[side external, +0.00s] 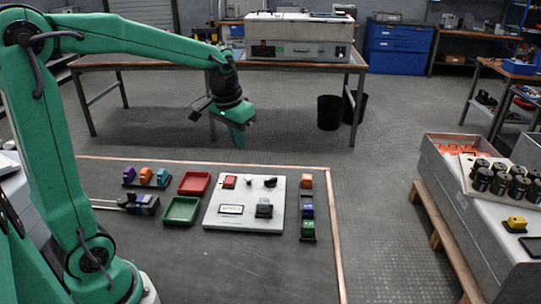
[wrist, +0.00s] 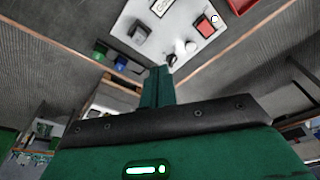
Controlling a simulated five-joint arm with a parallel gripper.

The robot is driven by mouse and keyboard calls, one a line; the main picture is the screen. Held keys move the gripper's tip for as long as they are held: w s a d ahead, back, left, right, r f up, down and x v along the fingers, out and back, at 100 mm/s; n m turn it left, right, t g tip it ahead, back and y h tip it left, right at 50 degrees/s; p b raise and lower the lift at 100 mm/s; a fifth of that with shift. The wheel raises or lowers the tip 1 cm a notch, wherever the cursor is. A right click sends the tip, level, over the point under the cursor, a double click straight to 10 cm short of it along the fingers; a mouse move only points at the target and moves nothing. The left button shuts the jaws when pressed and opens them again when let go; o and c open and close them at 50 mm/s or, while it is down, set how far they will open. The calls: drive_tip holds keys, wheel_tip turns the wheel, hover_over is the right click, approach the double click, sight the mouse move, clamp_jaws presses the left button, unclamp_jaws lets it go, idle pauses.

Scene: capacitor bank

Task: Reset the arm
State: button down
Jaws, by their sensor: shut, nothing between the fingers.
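My green arm reaches in from the left in the side external view. My gripper (side external: 238,136) points down and hangs in the air above and behind the far edge of the dark work mat (side external: 270,265). It is shut and holds nothing. In the wrist view my gripper's closed fingers (wrist: 158,76) show as one green block. The white panel (side external: 216,218) lies on the mat, apart from my gripper. It also shows at the top of the wrist view (wrist: 124,26).
A red tray (side external: 194,183) and a green tray (side external: 181,211) lie left of the panel. A rack of coloured blocks (side external: 307,211) stands right of it. A workbench (side external: 180,62) stands behind. A grey crate (side external: 440,190) is at the right. The air around my gripper is clear.

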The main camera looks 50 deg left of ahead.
drive_tip(key=s+d+r+m+t, duration=0.1)
drive_tip(key=s+d, duration=0.3)
drive_tip(key=s, duration=0.4)
drive_tip(key=s+d+r+t, duration=0.1)
drive_tip(key=s+d+t, duration=0.1)
drive_tip(key=s, duration=0.6)
drive_tip(key=shift+d+m, duration=0.4)
drive_tip(key=shift+d, duration=0.45)
